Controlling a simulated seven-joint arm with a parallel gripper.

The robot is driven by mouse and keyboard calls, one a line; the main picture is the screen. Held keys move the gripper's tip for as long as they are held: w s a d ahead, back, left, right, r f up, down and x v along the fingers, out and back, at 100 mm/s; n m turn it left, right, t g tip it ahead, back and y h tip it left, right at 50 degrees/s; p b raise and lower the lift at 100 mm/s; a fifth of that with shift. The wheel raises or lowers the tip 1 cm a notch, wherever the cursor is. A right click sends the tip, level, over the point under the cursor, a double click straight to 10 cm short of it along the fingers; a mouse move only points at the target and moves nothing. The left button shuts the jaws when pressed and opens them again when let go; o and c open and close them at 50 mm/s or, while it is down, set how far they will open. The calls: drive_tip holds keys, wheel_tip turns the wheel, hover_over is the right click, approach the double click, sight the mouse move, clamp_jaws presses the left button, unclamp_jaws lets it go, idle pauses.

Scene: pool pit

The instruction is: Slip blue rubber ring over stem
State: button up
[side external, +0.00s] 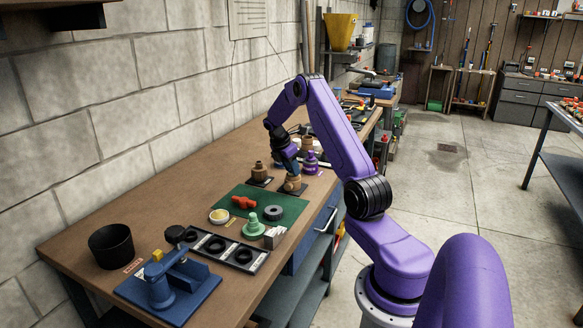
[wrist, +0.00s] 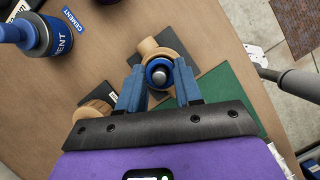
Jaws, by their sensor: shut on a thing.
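In the wrist view the blue rubber ring (wrist: 150,66) sits between the two blue fingers of my gripper (wrist: 160,82), which is shut on it. The grey rounded end of the stem (wrist: 159,76) shows inside the ring. How far the ring is down the stem cannot be told. Below them is a tan valve body (wrist: 149,46) on a dark pad. In the side view my gripper (side external: 290,167) points down right over this tan valve body (side external: 293,184). The ring is too small or hidden to make out there.
A second tan fitting (side external: 259,173) stands close left, and a purple bottle (side external: 310,163) close behind right. A black tray (side external: 222,248) and a blue vise-like tool (side external: 165,290) lie nearer.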

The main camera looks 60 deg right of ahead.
idle(0.4)
drive_tip(key=o, duration=1.4)
drive_tip(key=shift+r, duration=0.2)
drive_tip(key=shift+r, duration=3.85)
drive_tip(key=shift+a, duration=0.1)
